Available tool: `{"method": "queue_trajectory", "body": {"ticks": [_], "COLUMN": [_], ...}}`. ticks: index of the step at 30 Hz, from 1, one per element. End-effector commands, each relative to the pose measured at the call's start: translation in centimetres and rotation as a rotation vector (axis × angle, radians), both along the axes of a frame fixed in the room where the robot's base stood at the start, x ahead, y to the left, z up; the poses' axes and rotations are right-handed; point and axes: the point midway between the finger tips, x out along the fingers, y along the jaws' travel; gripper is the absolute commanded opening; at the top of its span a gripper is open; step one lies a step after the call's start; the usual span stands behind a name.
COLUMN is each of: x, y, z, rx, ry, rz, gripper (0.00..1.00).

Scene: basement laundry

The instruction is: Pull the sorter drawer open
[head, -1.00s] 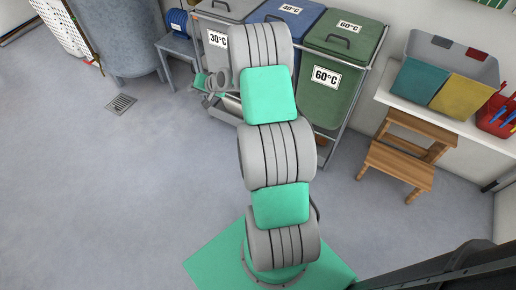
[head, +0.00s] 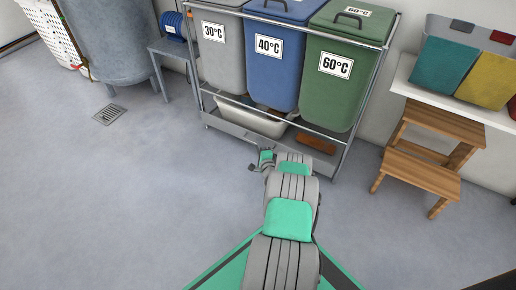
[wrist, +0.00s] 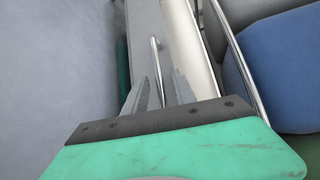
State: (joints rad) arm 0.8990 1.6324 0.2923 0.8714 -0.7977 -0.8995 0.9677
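The sorter holds grey, blue and green bins in a metal frame (head: 345,158). Its low grey drawer (head: 229,127) runs along the bottom and looks shut. My gripper (head: 257,165) is low in front of the drawer in the head view. In the wrist view my gripper (wrist: 163,90) has its two fingers apart, with a thin metal handle bar (wrist: 157,66) on the drawer front (wrist: 146,22) showing between them. I cannot tell whether the fingers touch the bar. The handle cannot be made out in the head view.
A white basin (head: 250,117) and a brown object (head: 316,144) lie behind the drawer front. A wooden step stool (head: 425,170) stands to the right. A grey side table (head: 166,50) and a floor drain (head: 110,114) are left. The floor before the sorter is clear.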

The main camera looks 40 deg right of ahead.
Motion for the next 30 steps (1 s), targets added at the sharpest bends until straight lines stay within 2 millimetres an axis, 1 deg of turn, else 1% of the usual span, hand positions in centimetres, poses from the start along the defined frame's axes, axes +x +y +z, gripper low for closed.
{"method": "queue_trajectory", "body": {"ticks": [1,4,11,21,23,30], "x": [0.63,1.21,1.29,1.28,1.29,1.3], "y": [-0.18,-0.52,-0.59,-0.56,-0.55,-0.53], "z": [-0.42,-0.29,-0.15,-0.17,-0.17,-0.17], "rx": [-0.001,0.0,-0.001,0.0,0.0,0.0], "ry": [-0.001,-0.001,0.001,0.001,0.001,0.001], "rz": [0.002,0.0,-0.001,0.0,0.0,0.0], "gripper": [0.32,0.32,0.32,0.04,0.0,0.0]}}
